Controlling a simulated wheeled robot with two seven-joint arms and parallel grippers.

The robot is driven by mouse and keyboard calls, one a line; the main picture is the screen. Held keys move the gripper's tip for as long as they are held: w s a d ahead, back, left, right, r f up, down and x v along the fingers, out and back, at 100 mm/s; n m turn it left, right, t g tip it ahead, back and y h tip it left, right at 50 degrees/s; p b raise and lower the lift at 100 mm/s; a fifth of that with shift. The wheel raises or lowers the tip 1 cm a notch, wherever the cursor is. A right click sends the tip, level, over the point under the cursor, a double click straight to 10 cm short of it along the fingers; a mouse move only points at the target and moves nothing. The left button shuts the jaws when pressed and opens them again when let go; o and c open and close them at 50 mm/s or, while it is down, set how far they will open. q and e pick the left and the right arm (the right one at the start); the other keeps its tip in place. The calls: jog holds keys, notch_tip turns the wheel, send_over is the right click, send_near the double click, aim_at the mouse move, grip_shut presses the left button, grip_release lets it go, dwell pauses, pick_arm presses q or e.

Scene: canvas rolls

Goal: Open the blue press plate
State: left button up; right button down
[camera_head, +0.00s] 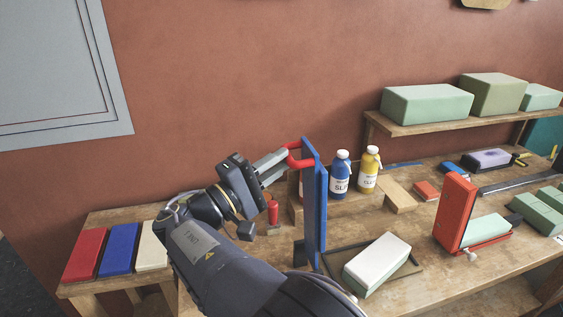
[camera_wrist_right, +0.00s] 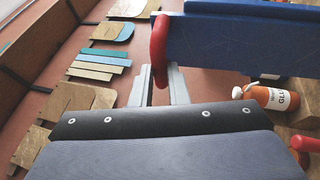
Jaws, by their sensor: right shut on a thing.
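The blue press plate (camera_head: 312,200) stands upright, seen nearly edge-on, beside a pale block (camera_head: 378,262) on a dark tray-like base (camera_head: 414,266). A red handle (camera_head: 297,161) sticks out from the plate's upper left. My right gripper (camera_head: 283,161) is shut on this handle. In the right wrist view, the gripper (camera_wrist_right: 158,88) has its fingers at the red handle (camera_wrist_right: 158,50), and the blue plate (camera_wrist_right: 235,42) spans the upper right. My left gripper is not in view.
Blue (camera_head: 341,177) and yellow (camera_head: 368,172) bottles stand behind the plate. A red press (camera_head: 455,212) with a green block is at the right. Red, blue and cream slabs (camera_head: 122,249) lie at the left. A shelf (camera_head: 450,124) carries green blocks.

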jog(key=c, duration=1.4)
grip_release()
jog(key=b+v, duration=0.2)
jog(key=v, duration=0.6)
